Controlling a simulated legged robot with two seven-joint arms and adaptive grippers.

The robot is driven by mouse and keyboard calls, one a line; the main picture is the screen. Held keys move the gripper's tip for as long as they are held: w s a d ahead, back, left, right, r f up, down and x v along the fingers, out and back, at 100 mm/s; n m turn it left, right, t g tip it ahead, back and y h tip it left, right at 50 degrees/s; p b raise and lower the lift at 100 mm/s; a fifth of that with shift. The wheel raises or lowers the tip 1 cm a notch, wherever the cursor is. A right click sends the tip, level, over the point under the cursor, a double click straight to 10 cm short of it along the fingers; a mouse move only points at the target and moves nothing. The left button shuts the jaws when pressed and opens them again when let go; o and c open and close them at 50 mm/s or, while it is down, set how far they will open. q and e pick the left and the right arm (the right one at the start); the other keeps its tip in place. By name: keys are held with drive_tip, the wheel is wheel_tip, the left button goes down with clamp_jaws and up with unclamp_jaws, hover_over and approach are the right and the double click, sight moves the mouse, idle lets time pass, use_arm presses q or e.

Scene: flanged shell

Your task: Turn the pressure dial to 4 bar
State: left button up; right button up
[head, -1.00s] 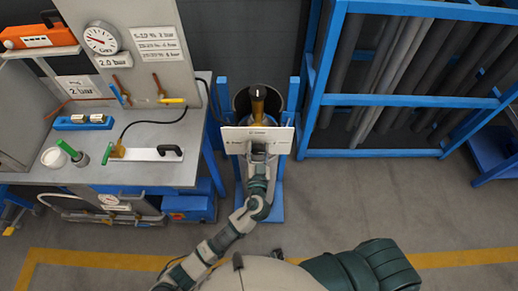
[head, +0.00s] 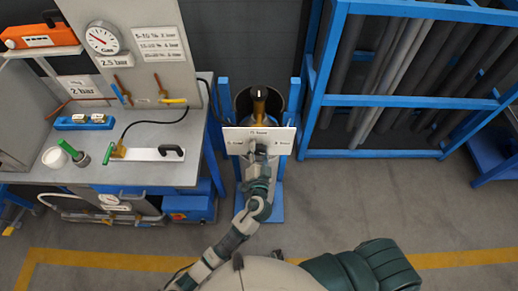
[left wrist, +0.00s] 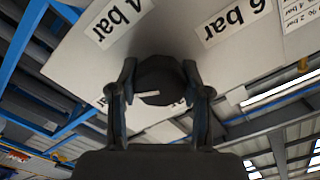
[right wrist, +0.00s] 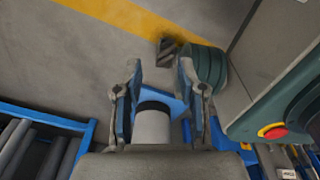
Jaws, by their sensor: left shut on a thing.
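The dark round dial knob (left wrist: 160,78) sits on a white panel between the fingers of my left gripper (left wrist: 160,92), which is shut on it. A short white mark shows on the knob. The panel carries a "4 bar" label (left wrist: 118,18) and a "6 bar" label (left wrist: 232,18); lower labels are partly hidden by the fingers. In the head view my left gripper (head: 260,148) is at the panel (head: 236,135) and hides the knob.
A workbench (head: 150,135) with a white cup (head: 54,157) and a green-handled tool (head: 72,152) stands at left. A blue rack (head: 400,100) of grey pipes stands at right. A cylinder stands behind the panel in a blue stand (head: 275,213). The floor in front is open.

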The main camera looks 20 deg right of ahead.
use_arm(q)
drive_tip(key=shift+s+f+m+p, duration=0.1)
drive_tip(key=shift+f+m+p, duration=0.2)
drive_tip(key=shift+m, duration=0.7)
drive_tip(key=m+p, duration=0.2)
drive_tip(key=m, duration=0.3)
drive_tip(key=m+p, duration=0.2)
drive_tip(key=m, duration=0.3)
drive_tip(key=shift+f+m, duration=0.15)
drive_tip(key=shift+m, duration=0.25)
use_arm(e)
drive_tip(key=r, duration=0.2)
drive_tip(key=s+r, duration=0.1)
drive_tip(key=r, duration=0.1)
drive_tip(key=shift+r, duration=0.3)
use_arm(q)
drive_tip(key=o, duration=1.2)
drive_tip(key=shift+c, duration=0.2)
drive_tip(key=shift+d, duration=0.1)
use_arm(e)
drive_tip(key=shift+d, duration=0.1)
use_arm(q)
drive_tip(key=shift+r, duration=0.2)
use_arm(e)
drive_tip(key=shift+d, duration=0.1)
